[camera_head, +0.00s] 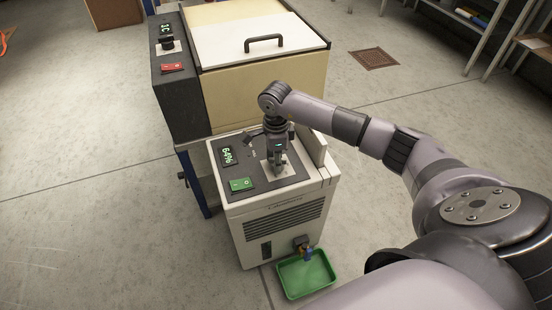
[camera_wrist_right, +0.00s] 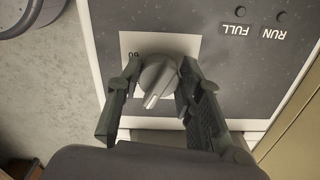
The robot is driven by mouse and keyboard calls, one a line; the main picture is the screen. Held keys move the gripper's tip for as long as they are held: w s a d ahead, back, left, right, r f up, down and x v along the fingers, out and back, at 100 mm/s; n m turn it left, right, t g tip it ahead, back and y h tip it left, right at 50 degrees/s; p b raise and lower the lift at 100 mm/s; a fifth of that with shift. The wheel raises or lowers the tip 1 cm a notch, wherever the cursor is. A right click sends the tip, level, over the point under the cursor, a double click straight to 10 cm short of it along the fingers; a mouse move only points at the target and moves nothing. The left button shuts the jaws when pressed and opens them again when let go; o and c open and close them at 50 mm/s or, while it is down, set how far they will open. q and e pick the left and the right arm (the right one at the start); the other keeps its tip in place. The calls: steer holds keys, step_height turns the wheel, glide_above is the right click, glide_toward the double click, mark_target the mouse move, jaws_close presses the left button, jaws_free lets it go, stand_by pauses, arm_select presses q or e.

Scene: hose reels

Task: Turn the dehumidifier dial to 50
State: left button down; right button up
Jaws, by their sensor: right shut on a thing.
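The dehumidifier (camera_head: 285,222) is a pale box with a dark top panel, standing on the floor in the head view. Its display (camera_head: 228,156) reads what looks like 64%, and a lit green switch (camera_head: 241,184) sits below it. My right gripper (camera_head: 277,166) points down onto the panel and hides most of the dial there. In the right wrist view the grey dial (camera_wrist_right: 157,80) sits between the two fingers of my right gripper (camera_wrist_right: 155,88), which is shut on it. The dial's pale pointer mark faces the lower left of that view. A number, partly hidden, is printed beside the dial. My left gripper is not in view.
A larger cream machine (camera_head: 262,100) with a handled white lid (camera_head: 235,35), its own display and a red switch stands directly behind. A green tray (camera_head: 305,275) lies below the dehumidifier's front tap (camera_head: 302,246). Shelves stand at the upper right. The floor at left is clear.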

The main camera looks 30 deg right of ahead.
steer(key=shift+r+m, duration=0.1)
steer(key=shift+m, duration=0.9)
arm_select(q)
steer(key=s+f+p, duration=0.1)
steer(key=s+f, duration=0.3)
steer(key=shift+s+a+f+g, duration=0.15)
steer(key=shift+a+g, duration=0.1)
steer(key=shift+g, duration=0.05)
arm_select(e)
steer(key=shift+w+d+m, duration=0.1)
steer(key=shift+w+m, duration=0.05)
steer(key=shift+m, duration=2.25)
steer(key=o, duration=1.2)
steer(key=shift+c, duration=0.2)
step_height(320, 180, up, 12)
